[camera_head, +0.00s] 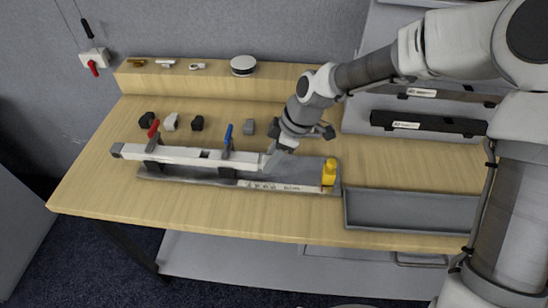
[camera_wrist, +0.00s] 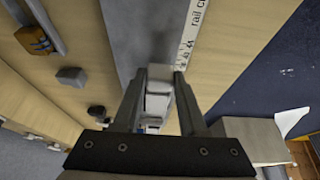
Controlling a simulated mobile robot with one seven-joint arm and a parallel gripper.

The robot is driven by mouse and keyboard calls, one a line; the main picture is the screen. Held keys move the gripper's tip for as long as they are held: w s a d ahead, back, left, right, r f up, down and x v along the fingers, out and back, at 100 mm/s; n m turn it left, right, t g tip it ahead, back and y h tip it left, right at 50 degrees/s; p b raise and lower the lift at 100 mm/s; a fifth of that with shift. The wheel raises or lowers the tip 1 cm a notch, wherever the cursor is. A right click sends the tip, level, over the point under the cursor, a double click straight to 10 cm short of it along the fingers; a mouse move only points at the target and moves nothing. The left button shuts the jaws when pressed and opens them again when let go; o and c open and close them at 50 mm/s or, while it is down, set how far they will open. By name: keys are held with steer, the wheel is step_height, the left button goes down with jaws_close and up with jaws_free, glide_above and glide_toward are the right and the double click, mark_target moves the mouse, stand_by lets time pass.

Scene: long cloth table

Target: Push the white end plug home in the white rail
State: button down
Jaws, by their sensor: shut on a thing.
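The white rail (camera_head: 190,155) lies along the grey fixture plate (camera_head: 300,173), under a red-handled clamp (camera_head: 154,128) and a blue-handled clamp (camera_head: 228,135). A grey cap shows at its left end. My gripper (camera_head: 270,158) is at the rail's right end, pointing down. In the wrist view my gripper (camera_wrist: 160,78) is shut on the white end plug (camera_wrist: 160,72), which shows as a pale block between the fingertips. The rail (camera_wrist: 156,104) runs away below it, in line. I cannot tell whether a gap remains between plug and rail; the fingers hide the joint.
A yellow block (camera_head: 329,173) stands at the plate's right end. A grey tray (camera_head: 410,227) is at the front right. Several loose plugs, including a grey one (camera_head: 248,128), lie behind the rail. Dark rails (camera_head: 430,123) lie at the right. The front table strip is clear.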

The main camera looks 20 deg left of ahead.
steer(key=shift+a, duration=0.25)
steer(key=shift+s+a, duration=0.15)
steer(key=shift+a, duration=0.05)
steer(key=shift+c, duration=1.9)
jaws_free()
steer(key=p+v, duration=0.2)
steer(key=v, duration=1.5)
steer(key=shift+r, duration=0.25)
